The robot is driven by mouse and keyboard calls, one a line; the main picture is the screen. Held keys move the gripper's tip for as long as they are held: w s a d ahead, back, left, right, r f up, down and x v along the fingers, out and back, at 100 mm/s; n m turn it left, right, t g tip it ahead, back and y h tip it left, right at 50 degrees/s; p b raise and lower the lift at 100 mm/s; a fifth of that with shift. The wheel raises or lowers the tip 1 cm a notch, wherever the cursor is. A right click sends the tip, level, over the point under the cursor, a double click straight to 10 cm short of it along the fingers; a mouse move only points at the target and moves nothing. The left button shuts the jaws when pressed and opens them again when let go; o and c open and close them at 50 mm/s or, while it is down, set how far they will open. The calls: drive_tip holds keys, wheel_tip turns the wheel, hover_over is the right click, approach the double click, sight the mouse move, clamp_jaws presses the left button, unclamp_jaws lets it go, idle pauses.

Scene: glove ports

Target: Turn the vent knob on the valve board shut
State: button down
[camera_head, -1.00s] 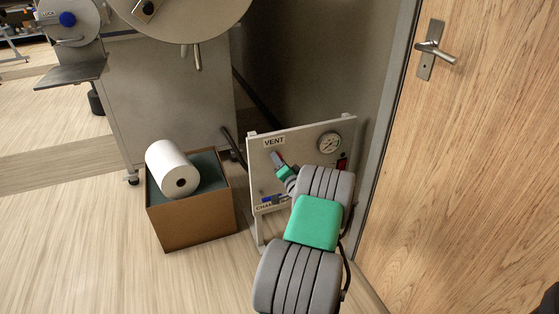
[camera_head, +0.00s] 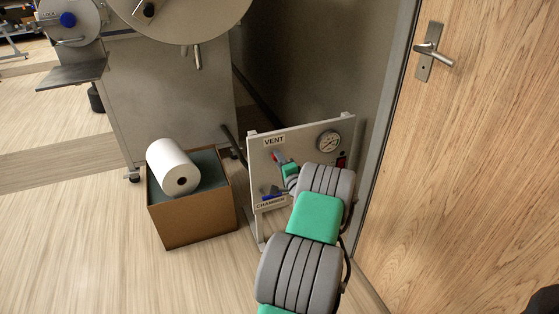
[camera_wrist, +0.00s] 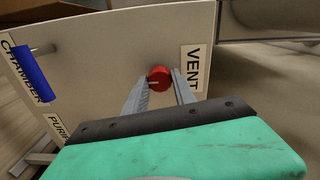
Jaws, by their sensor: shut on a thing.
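The valve board (camera_head: 318,143) is a pale upright panel with a VENT label (camera_head: 274,141) at its upper left. The vent knob is red and round; in the wrist view the knob (camera_wrist: 159,78) lies between my two fingers beside the VENT label (camera_wrist: 194,71). A pale mark shows on its face. My gripper (camera_wrist: 160,84) is shut on the knob, one finger on each side. In the head view my gripper (camera_head: 278,160) reaches the board just below the label, and my arm hides part of the board.
A blue handle (camera_wrist: 32,76) sits by the CHAMBER label (camera_wrist: 24,72). A gauge (camera_head: 329,142) is at the board's upper right. A wooden door (camera_head: 470,170) is on the right.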

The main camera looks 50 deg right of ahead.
drive_tip(key=shift+s, duration=0.1)
drive_tip(key=c, duration=1)
unclamp_jaws()
drive_tip(key=p+v, duration=0.1)
drive_tip(key=v, duration=0.6)
drive_tip(key=shift+s+a, duration=0.2)
drive_tip(key=shift+s, duration=0.1)
drive_tip(key=shift+r+p, duration=0.1)
drive_tip(key=shift+p, duration=0.2)
